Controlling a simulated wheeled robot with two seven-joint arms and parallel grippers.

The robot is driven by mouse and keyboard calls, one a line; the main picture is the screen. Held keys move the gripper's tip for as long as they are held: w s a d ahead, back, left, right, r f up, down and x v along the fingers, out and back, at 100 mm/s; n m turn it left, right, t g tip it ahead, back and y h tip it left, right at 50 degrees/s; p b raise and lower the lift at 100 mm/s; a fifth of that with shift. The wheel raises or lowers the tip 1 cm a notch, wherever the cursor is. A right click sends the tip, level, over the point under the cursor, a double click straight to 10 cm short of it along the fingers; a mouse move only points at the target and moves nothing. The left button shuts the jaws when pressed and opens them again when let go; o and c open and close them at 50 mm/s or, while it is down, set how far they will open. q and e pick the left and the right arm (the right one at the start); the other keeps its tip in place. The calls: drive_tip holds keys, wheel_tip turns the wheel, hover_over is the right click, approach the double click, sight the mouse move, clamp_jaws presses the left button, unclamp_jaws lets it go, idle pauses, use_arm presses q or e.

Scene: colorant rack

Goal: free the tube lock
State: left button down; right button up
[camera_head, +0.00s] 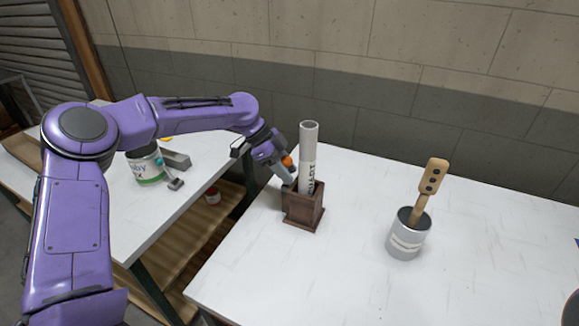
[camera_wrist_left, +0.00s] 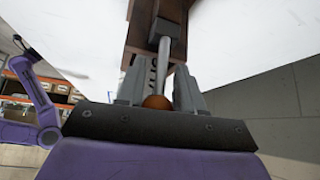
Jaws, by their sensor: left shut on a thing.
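A dark wooden box rack (camera_head: 303,212) stands on the white table and holds an upright pale tube (camera_head: 308,150) with dark lettering. An orange ball knob (camera_head: 287,161) shows beside the tube, at my left gripper (camera_head: 286,173). In the left wrist view the orange knob (camera_wrist_left: 157,101) sits between the two grey fingers of my left gripper (camera_wrist_left: 160,92), which is shut on it. A metal rod (camera_wrist_left: 161,62) runs from the knob to a grey block (camera_wrist_left: 168,27) on the wooden rack (camera_wrist_left: 145,12). The rod's seating is partly hidden. My right gripper is not seen.
A grey can (camera_head: 404,243) holding a wooden paddle (camera_head: 431,185) stands to the right on the same table. A paint can (camera_head: 147,166) and grey metal pieces (camera_head: 176,160) sit on the left table. White tabletop is clear around the rack's front and right.

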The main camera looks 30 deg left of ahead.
use_arm(q)
drive_tip(key=shift+s+a+f+n+t+h+b, duration=0.15)
drive_tip(key=shift+a+h+b, duration=0.45)
drive_tip(key=shift+h+b, duration=0.55)
drive_tip(key=shift+w+a+f+n+t+h+b, duration=0.1)
drive_tip(key=shift+a+f+t+h+b, duration=0.1)
drive_tip(key=shift+a+h+b, duration=0.65)
drive_tip(key=shift+s+a+f+n+t+h+b, duration=0.15)
drive_tip(key=shift+a+h+b, duration=0.2)
drive_tip(key=shift+h+b, duration=1)
drive_tip(key=shift+w+h, duration=0.1)
drive_tip(key=shift+h, duration=0.25)
drive_tip(key=c, duration=0.8)
unclamp_jaws()
drive_tip(key=b+v, duration=0.1)
drive_tip(key=v, duration=0.9)
drive_tip(key=shift+a+r, duration=0.2)
